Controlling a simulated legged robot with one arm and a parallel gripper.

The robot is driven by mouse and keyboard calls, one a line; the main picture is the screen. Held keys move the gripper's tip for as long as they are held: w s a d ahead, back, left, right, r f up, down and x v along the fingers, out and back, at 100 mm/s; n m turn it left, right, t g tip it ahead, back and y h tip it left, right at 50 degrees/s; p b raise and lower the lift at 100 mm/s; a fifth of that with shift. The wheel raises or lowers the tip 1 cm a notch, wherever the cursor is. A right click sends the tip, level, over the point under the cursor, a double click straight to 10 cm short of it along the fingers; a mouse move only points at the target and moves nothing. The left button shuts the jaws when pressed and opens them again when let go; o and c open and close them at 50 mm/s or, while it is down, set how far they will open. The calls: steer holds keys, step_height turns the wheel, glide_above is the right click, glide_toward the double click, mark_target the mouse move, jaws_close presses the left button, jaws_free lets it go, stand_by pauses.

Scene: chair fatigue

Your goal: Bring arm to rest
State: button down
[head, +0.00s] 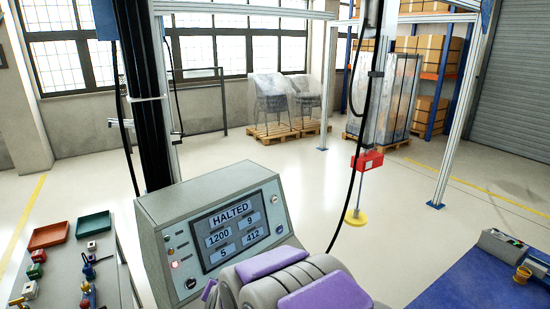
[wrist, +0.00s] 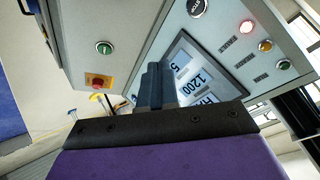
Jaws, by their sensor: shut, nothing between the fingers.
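My gripper (wrist: 155,80) shows in the wrist view, its dark fingers shut together with nothing between them. It points at the front of a grey control console (wrist: 140,25), and the gap between them is hard to judge. In the head view my purple and grey arm is folded low in the middle, in front of the console (head: 160,225); the fingers cannot be made out there. The console screen (head: 229,229) reads HALTED, with 1200, 9, 5 and 412 below. A red lamp (wrist: 246,27) on the console is lit.
A bench with small parts and trays (head: 80,227) stands at the left. A blue-topped table (head: 470,285) is at the right. Wrapped chairs (head: 270,95) stand on pallets at the back. The middle floor is clear.

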steer(key=s+d+r+n+g+h, duration=0.1)
steer(key=s+d+r+g, duration=0.2)
steer(key=s+d, duration=0.6)
steer(key=s+d+r+n+g+h, duration=0.1)
steer(key=s+d+g, duration=0.3)
steer(key=s+d, duration=0.6)
steer(key=s+d+r+n+g+h, duration=0.1)
steer(key=s+d+r+g, duration=0.3)
steer(key=s+d, duration=0.5)
steer(key=s, duration=0.9)
steer(key=shift+s+d+r+h, duration=0.3)
steer(key=shift+d, duration=0.1)
